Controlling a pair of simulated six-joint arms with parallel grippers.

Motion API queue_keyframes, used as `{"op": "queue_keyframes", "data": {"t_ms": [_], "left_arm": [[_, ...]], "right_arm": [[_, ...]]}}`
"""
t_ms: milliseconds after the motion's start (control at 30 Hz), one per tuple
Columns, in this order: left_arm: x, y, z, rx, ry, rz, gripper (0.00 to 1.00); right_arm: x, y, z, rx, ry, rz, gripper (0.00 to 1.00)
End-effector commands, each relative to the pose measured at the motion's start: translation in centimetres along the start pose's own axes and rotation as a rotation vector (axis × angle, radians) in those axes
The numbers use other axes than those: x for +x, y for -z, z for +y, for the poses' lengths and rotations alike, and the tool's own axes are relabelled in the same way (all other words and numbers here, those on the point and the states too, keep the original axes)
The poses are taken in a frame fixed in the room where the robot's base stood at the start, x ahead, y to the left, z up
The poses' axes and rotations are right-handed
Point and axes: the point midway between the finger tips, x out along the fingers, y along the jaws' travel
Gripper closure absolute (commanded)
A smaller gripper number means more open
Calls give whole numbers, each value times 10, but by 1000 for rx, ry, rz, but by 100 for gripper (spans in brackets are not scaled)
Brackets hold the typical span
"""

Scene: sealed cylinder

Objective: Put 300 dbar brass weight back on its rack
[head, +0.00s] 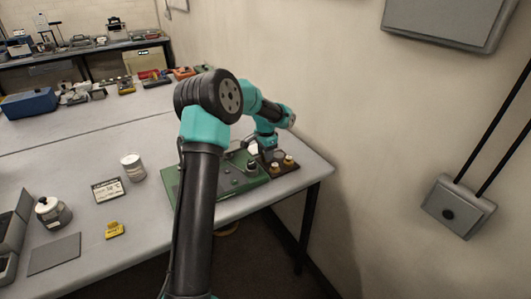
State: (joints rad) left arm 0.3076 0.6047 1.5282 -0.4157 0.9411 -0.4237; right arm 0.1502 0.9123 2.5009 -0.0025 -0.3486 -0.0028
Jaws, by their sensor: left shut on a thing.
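My left gripper (268,147) is over the far right corner of the table, at the left end of a small dark rack (291,169). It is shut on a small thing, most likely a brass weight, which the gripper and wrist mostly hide. Whether that weight touches the rack cannot be told. Two small brass-coloured weights with pale tops, a nearer one (277,168) and a farther one (289,160), stand on the rack. Their markings are too small to read. My right gripper is not in view.
A green base plate (228,183) with fittings lies left of the rack, partly behind my arm. A white can (132,167), a small sign (108,190) and a yellow block (115,230) stand farther left. The wall is close on the right.

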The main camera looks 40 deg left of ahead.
Motion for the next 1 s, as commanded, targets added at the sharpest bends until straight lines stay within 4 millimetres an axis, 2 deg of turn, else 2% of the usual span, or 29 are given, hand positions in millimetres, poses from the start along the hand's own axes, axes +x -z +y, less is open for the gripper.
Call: {"op": "queue_keyframes", "data": {"t_ms": [100, 133, 367, 767, 1000], "left_arm": [[2, 0, 0, 0, 0, 0, 91], [3, 0, 0, 0, 0, 0, 56], [3, 0, 0, 0, 0, 0, 34], [-3, 0, 0, 0, 1, 1, 33], [-34, 0, 0, -1, 2, 2, 33]], "right_arm": [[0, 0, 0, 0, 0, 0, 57], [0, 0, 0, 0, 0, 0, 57], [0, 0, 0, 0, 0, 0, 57], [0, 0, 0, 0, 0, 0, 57], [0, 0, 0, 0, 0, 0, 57]]}}
